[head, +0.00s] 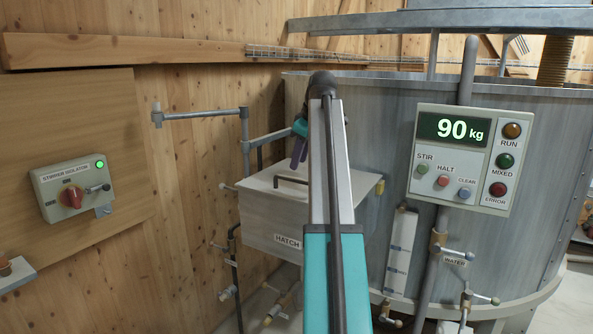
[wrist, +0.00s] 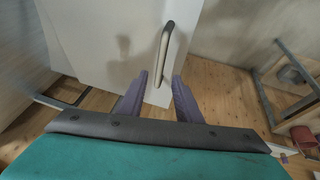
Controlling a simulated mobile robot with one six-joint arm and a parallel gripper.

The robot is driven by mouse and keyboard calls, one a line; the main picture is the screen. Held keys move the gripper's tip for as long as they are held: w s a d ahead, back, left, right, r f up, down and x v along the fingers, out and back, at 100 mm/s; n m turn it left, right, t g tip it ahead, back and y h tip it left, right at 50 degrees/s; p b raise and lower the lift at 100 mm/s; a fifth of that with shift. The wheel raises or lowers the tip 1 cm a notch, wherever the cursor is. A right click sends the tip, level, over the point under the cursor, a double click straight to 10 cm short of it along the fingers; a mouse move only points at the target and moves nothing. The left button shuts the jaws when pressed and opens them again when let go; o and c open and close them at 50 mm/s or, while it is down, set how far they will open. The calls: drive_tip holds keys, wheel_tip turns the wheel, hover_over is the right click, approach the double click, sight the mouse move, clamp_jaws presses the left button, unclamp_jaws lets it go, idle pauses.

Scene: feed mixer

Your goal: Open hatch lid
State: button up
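The hatch lid (head: 265,190) is a pale flat cover on the box marked HATCH, and it lies shut. Its dark bar handle (head: 291,181) stands on top. In the wrist view the lid (wrist: 105,40) is a white panel with the grey handle (wrist: 165,50) running away from me. My gripper (head: 298,167) points down just above the lid by the handle, partly hidden behind my arm. In the wrist view my gripper (wrist: 160,76) has its purple fingers apart, with the handle's near end showing between the tips. I cannot tell whether they touch it.
A grey pipe arm (head: 200,114) stands left of the hatch. The control panel (head: 463,158) reads 90 kg on the mixer tank (head: 385,110) at right. The stirrer isolator (head: 73,190) is on the left wooden wall. Valves and pipes sit below the hatch box.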

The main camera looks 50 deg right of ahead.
sight(294, 179)
drive_tip(key=shift+p+x, duration=0.75)
drive_tip(key=shift+x, duration=2.55)
